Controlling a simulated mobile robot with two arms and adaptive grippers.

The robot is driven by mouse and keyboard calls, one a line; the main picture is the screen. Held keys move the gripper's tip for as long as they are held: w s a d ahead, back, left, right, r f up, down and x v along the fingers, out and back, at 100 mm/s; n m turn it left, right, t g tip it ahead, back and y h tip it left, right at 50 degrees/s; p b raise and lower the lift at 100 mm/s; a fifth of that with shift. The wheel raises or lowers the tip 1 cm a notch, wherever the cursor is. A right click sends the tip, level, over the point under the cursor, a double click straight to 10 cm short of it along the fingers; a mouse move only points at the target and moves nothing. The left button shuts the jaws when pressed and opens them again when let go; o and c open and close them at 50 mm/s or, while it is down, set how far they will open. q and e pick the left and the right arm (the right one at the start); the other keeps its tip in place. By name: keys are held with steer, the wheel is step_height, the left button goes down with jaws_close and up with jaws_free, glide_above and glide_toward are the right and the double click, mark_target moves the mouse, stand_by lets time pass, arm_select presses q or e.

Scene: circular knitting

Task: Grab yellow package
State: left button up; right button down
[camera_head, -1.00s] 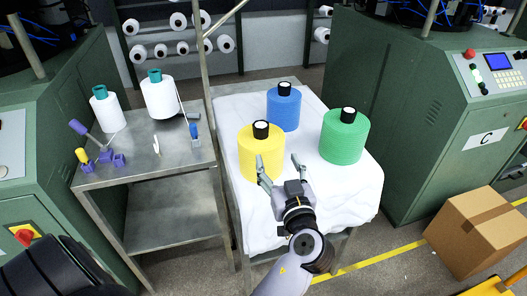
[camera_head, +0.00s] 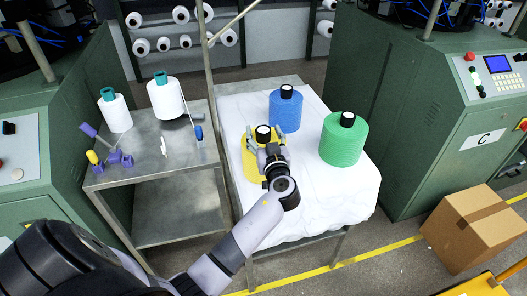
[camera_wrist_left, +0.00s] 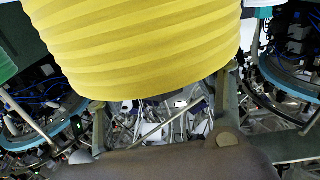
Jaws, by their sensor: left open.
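The yellow package (camera_head: 251,168) is a yarn cone with a black and white core top, standing upright on the white-covered table (camera_head: 305,215). My left gripper (camera_head: 266,136) is open at the cone's near side, its fingers spread near the top, and it hides part of the cone. In the left wrist view the yellow cone (camera_wrist_left: 145,45) fills the upper middle, with a finger tip near each side of its lower edge. Whether the fingers touch it I cannot tell. My right gripper is not in view.
A blue cone (camera_head: 286,112) stands behind the yellow one and a green cone (camera_head: 343,143) to its right. A metal cart (camera_head: 150,180) with white cones and small tools is at the left. A cardboard box (camera_head: 470,230) sits on the floor at right.

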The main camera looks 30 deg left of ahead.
arm_select(q)
steer(key=shift+w+a, duration=0.45)
steer(key=shift+d, duration=0.1)
steer(key=shift+c, duration=0.6)
jaws_close()
